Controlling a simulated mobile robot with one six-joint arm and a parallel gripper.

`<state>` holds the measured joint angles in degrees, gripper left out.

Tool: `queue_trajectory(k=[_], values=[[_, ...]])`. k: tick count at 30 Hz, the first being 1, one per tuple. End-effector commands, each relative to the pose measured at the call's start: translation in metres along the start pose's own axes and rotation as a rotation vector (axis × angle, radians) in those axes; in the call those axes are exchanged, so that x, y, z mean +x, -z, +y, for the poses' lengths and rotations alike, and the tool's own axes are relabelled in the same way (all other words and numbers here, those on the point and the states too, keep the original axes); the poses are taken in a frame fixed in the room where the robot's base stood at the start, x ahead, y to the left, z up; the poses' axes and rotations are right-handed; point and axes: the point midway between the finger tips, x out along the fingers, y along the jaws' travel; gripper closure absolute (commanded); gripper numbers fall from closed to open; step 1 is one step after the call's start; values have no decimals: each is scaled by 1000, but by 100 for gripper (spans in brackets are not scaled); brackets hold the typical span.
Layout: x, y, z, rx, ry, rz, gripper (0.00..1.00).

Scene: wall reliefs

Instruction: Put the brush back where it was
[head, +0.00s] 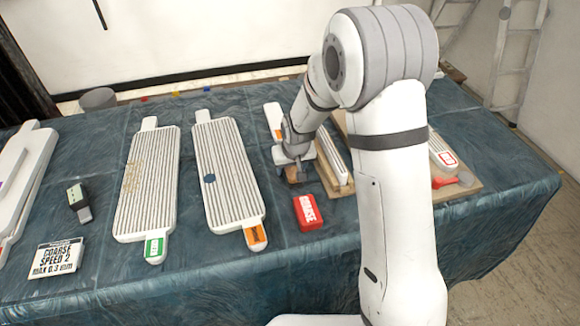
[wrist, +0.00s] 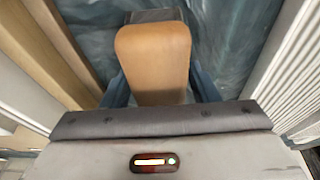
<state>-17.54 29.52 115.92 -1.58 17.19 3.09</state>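The brush (wrist: 153,55) shows in the wrist view as a rounded tan wooden block with a dark part at its far end. My gripper (wrist: 160,90) has a blue-grey finger along each side of the block and looks shut on it. In the head view my gripper (head: 296,168) points down over the table between the striped white boards, with a bit of the brown brush (head: 292,174) below it. Whether the brush touches the cloth is hard to tell. My arm hides part of the area behind.
Ribbed white boards with green (head: 155,247) and orange (head: 255,235) tags lie to the left. A red block (head: 308,213) lies just in front of my gripper. A wooden board (head: 460,192) is at right. A dark green-topped tool (head: 78,203) and a speed sign (head: 55,258) are further left.

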Motion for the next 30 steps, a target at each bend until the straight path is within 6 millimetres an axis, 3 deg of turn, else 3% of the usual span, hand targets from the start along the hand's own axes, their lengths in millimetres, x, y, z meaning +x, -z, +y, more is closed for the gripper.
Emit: queue_trajectory(k=[3,14,30], values=[[0,0,0,0,0,0,37],[-8,2,-1,-1,0,2,37],[-108,2,-1,-2,1,3,37]])
